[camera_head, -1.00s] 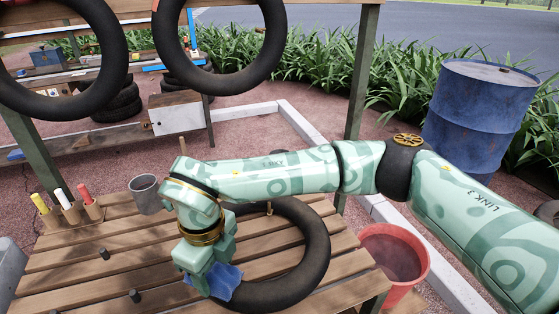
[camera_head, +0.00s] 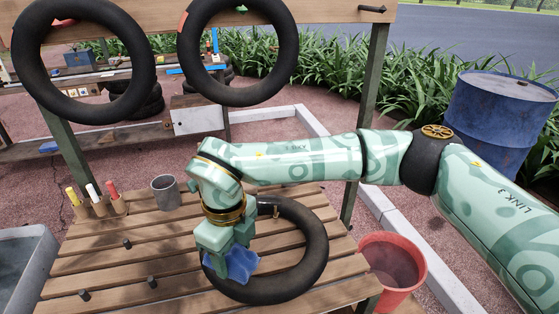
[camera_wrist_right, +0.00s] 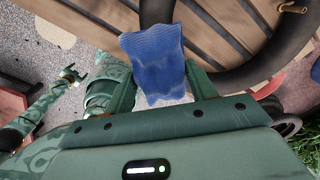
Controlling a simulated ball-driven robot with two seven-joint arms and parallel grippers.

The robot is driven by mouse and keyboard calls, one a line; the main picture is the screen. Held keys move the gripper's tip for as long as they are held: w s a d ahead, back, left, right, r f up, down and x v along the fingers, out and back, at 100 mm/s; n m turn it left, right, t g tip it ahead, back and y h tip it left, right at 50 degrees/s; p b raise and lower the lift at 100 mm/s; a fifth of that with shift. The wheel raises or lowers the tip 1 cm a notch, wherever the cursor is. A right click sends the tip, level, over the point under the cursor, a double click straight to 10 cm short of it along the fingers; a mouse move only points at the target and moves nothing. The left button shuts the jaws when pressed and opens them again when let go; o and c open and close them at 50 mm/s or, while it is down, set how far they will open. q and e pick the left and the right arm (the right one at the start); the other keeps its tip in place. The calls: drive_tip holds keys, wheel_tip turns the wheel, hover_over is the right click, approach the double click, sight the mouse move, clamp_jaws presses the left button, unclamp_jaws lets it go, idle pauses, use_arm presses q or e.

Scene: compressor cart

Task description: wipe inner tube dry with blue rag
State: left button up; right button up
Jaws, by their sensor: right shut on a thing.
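A black inner tube (camera_head: 317,250) lies flat on the slatted wooden table (camera_head: 110,268). My right gripper (camera_head: 228,250) points down at the tube's left front side. It is shut on a blue rag (camera_head: 240,265), which hangs crumpled from the jaws over the tube. In the right wrist view the rag (camera_wrist_right: 155,62) sits between the fingers and overlaps the tube (camera_wrist_right: 236,80). I cannot tell how firmly it touches. The gripper and rag hide part of the tube. What looks like my left gripper (camera_wrist_right: 70,74) is small at the wrist view's left, away from the tube.
Two black tubes hang above the table, at left (camera_head: 143,62) and centre (camera_head: 285,55). A grey cup (camera_head: 165,192) and several markers (camera_head: 93,195) stand at the back left. Short dark pegs (camera_head: 152,282) stick up from the front. A red bucket (camera_head: 415,250) stands right of the table.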

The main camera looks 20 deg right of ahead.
wheel_tip(320, 180, up, 2)
drive_tip(key=shift+r+p, duration=0.1)
drive_tip(key=shift+p, duration=0.45)
